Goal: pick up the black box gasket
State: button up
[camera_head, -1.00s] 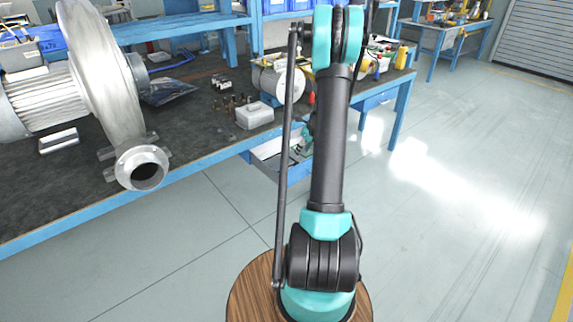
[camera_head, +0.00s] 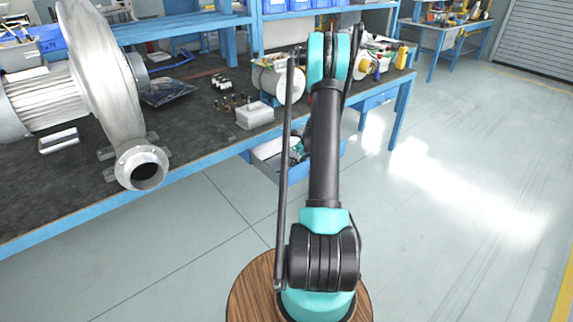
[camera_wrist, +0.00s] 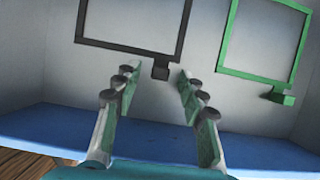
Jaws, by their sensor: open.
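The black box gasket (camera_wrist: 120,47) is a thin rectangular frame with a small block-like tab at its lower edge. It shows at the upper middle of the wrist view, against a pale grey surface, and its top is cut off. My gripper (camera_wrist: 158,73) is open, its two fingers pointing toward the tab, one on either side of it in the picture. I see no clear contact, and the depth gap is hard to judge. In the head view my arm hides most of the gripper, and the black gasket cannot be made out.
A similar green gasket (camera_wrist: 250,77) lies right of the black one. A blue edge (camera_wrist: 60,122) runs along the near side of the pale surface. In the head view, an open blue drawer (camera_head: 327,161) hangs under the bench.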

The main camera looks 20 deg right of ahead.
jog(key=c, duration=0.9)
jog(key=shift+r, duration=0.15)
jog(key=shift+c, duration=0.2)
